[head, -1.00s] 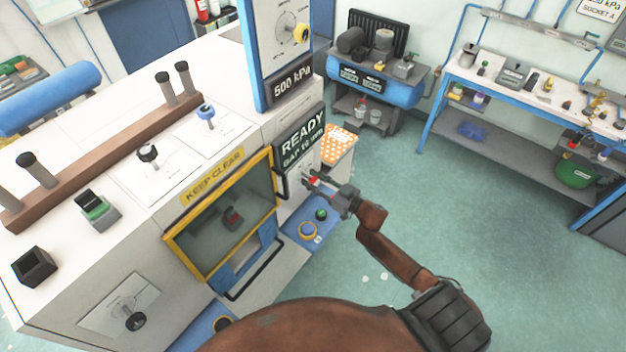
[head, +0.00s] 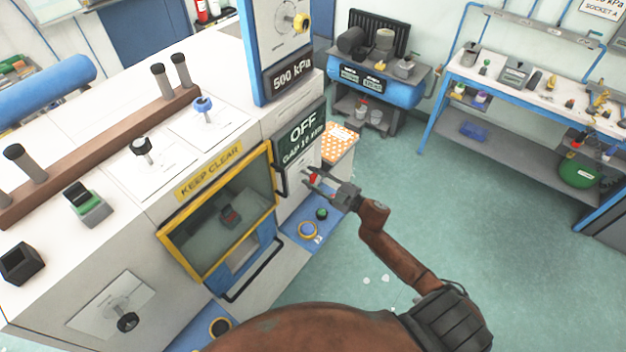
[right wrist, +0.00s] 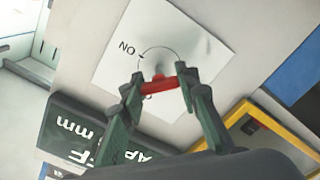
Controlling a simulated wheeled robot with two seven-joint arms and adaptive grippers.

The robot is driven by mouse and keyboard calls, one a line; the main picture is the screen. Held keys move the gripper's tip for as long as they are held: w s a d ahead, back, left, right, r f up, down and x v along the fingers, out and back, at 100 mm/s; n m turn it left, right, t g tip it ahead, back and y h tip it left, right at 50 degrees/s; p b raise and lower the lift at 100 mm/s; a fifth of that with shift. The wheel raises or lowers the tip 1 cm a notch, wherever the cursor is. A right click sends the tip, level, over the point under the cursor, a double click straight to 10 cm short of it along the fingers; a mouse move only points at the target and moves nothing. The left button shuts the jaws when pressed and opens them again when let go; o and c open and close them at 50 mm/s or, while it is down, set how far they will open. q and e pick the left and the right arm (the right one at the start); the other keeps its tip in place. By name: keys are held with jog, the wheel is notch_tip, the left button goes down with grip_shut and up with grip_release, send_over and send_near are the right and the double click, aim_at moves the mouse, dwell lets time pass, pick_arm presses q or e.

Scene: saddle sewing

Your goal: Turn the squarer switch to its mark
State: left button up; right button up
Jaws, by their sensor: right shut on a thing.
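The red switch handle (head: 314,177) is on the front panel of the white machine, below the dark display. In the right wrist view the red handle (right wrist: 160,85) stands in front of a white plate (right wrist: 150,58) with a curved line and an "ON" label; a second label is mostly hidden behind my fingers. My right gripper (right wrist: 162,90) is shut on the red handle, one finger at each end; it also shows in the head view (head: 316,182). The display (head: 303,132) reads "OFF" above a gap value. My left gripper is not in view.
A yellow-framed window (head: 218,214) marked "KEEP CLEAR" is left of my right gripper. A blue ledge (head: 318,232) with a green button (head: 322,213) and a yellow-ringed button (head: 308,229) lies just below. An orange dotted surface (head: 341,140) is behind. Open floor lies to the right.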

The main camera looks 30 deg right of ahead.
jog(key=n+b, duration=0.1)
jog(key=n, duration=0.1)
jog(key=n+b, duration=0.1)
jog(key=n, duration=0.1)
jog(key=shift+f+n, duration=0.2)
jog(key=shift+n, duration=0.1)
jog(key=shift+r+n+b, duration=0.1)
jog(key=shift+n+b, duration=1.25)
jog(key=shift+n, duration=0.45)
jog(key=o, duration=1.2)
jog(key=shift+s+d, duration=0.1)
jog(key=shift+s, duration=0.1)
jog(key=v, duration=1.1)
jog(key=shift+s+d, duration=0.1)
jog(key=shift+s, duration=0.2)
